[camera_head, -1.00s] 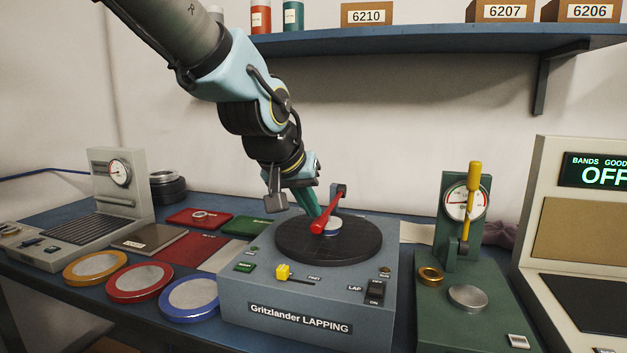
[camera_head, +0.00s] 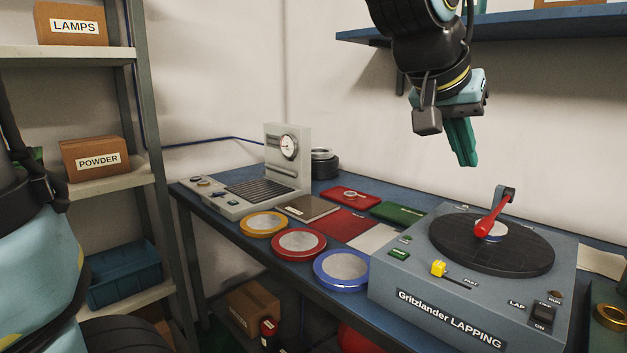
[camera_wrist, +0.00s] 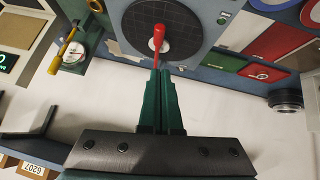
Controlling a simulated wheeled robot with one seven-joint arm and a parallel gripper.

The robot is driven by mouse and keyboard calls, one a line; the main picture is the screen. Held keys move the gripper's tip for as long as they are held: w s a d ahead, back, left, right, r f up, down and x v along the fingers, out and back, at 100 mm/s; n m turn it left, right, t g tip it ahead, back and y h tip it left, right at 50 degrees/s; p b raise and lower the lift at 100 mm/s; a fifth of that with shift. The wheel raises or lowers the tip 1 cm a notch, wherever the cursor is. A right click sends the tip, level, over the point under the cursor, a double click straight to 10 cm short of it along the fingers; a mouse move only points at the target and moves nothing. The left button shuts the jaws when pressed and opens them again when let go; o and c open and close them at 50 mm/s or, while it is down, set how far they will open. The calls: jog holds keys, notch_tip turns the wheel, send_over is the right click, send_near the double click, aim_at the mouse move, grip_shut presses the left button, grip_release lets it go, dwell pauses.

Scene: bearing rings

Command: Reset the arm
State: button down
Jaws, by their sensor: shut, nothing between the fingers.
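My gripper (camera_head: 464,164) hangs in the air above and behind the lapping machine (camera_head: 450,322), with its green fingers closed together and pointing down. In the wrist view the shut fingers (camera_wrist: 161,72) show nothing between them. The machine's dark round plate (camera_head: 468,256) carries a small pale disc (camera_head: 491,231), with the red-handled arm (camera_head: 494,214) resting over it. The gripper is apart from the plate and the red handle. The red handle also shows in the wrist view (camera_wrist: 158,40), just past the fingertips.
Yellow (camera_head: 264,224), red (camera_head: 299,244) and blue (camera_head: 341,270) ringed discs lie along the bench front. A grey gauge device (camera_head: 288,160) stands at the bench's left. A wall shelf (camera_head: 490,26) is close to my arm. A storage rack (camera_head: 150,150) stands left.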

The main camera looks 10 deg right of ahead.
jog(key=w+a+f+n+y+p, duration=0.2)
jog(key=w+a+f, duration=0.2)
jog(key=w+a, duration=0.35)
jog(key=w+a+f+n+y+p, duration=0.2)
jog(key=w+a+f, duration=0.35)
jog(key=a, duration=0.35)
jog(key=a+f+n+y+p, duration=0.1)
jog(key=a+f, duration=0.3)
jog(key=a, duration=0.6)
jog(key=s+a+f+n+g+y+p, duration=0.1)
jog(key=a+f+n+y+p, duration=0.1)
jog(key=a, duration=0.9)
jog(key=shift+s+f+n+g, duration=0.2)
jog(key=shift+f+n+g, duration=0.1)
jog(key=shift+f+n, duration=0.75)
